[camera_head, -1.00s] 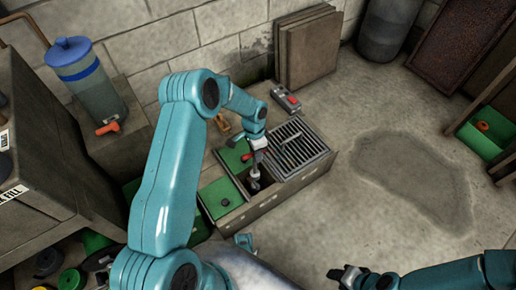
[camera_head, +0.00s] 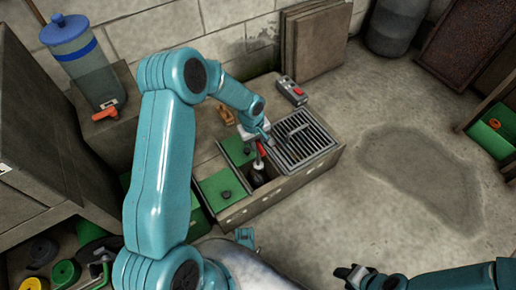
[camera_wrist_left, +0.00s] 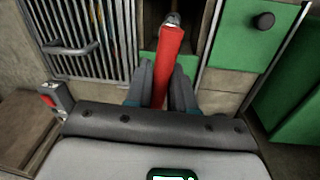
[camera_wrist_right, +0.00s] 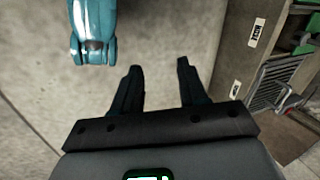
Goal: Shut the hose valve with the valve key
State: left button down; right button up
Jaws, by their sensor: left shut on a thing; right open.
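My left gripper (camera_head: 258,140) is shut on a red-handled tool, which I take to be the valve key (camera_wrist_left: 171,52). In the left wrist view the red handle runs out between the fingers to a grey metal end at the top. In the head view the tool is over the open, dark compartment (camera_head: 258,172) of the low pit box. The hose valve is not clearly visible; I cannot tell whether the key touches it. My right gripper (camera_head: 350,275) is open and empty over bare floor; its two fingers stand apart in the right wrist view (camera_wrist_right: 159,70).
Green lids (camera_head: 222,190) and a metal grate (camera_head: 302,138) flank the open compartment. A grey device with a red button (camera_head: 291,91) sits behind the grate. A blue-lidded container with an orange tap (camera_head: 85,60) stands at left. The floor on the right is clear, with a damp patch.

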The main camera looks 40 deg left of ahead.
pick_arm(q)
jog(key=shift+n, duration=0.7)
notch_tip(320, 180, down, 4)
jog(key=b, duration=0.4)
jog(key=shift+f+b, duration=0.1)
jog(key=shift+b, duration=0.25)
jog(key=shift+f+b, duration=0.4)
pick_arm(e)
jog(key=w+d+f+t, duration=0.1)
jog(key=w+f, duration=0.3)
jog(key=f, duration=0.2)
jog(key=shift+f+t, duration=0.3)
jog(key=shift+f, duration=0.05)
pick_arm(q)
jog(key=shift+s+b, duration=0.15)
jog(key=shift+b, duration=0.3)
pick_arm(e)
jog(key=shift+f, duration=0.45)
pick_arm(q)
jog(key=shift+f, duration=0.15)
